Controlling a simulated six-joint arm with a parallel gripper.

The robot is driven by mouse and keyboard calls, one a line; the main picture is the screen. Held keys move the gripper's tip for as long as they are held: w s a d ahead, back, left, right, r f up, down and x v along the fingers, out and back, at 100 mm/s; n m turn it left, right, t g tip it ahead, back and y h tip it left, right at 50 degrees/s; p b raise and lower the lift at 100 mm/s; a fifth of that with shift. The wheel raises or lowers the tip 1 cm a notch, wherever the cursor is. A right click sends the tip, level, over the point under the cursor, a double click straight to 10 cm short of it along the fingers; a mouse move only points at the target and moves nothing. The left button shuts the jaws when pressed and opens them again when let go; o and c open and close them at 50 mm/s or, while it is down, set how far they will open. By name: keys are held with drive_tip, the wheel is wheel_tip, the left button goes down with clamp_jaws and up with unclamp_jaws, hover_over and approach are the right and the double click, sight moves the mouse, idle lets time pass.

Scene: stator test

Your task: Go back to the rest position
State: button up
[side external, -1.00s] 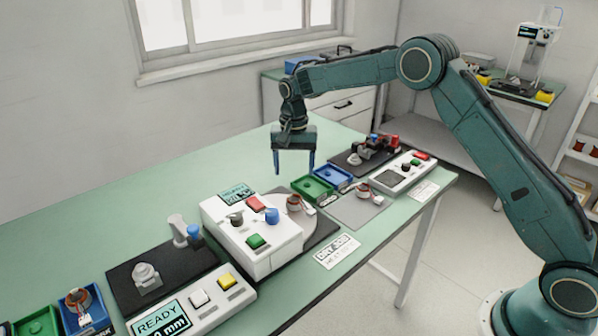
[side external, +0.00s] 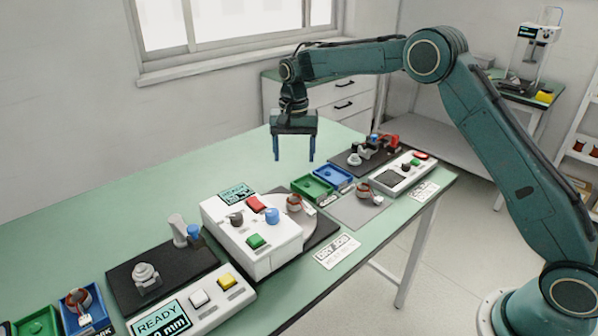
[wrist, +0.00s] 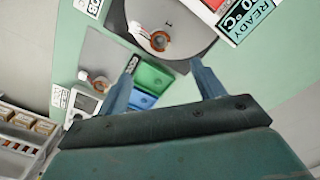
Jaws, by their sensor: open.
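My gripper (side external: 294,156) is open and empty, with its two blue fingers apart and pointing down. It hangs above the green table (side external: 130,185), clear of the stations. In the wrist view my gripper (wrist: 163,75) has nothing between its fingers, and the green tray (wrist: 153,78) shows behind them. One copper-wound stator (side external: 294,202) sits on the round plate of the white machine (side external: 262,222). Another stator (side external: 363,190) is on the grey mat (side external: 350,212). A third stator (side external: 77,297) lies in the blue tray at the front left.
A green tray (side external: 312,187) and a blue tray (side external: 333,176) lie below and right of my gripper. A black fixture base with a white console (side external: 402,174) stands at the right. Open table lies left of my gripper. A window (side external: 235,30) is behind.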

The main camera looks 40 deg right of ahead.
drive_tip(key=s+r+n+t, duration=0.3)
drive_tip(key=s+r+n, duration=0.1)
drive_tip(key=s+r, duration=1.25)
drive_tip(key=s+f+n+t, duration=0.2)
drive_tip(key=s+f+n, duration=0.1)
drive_tip(key=s, duration=2.1)
drive_tip(key=shift+d+n+t, duration=0.3)
drive_tip(key=shift+d+n, duration=0.15)
drive_tip(key=shift+n, duration=0.35)
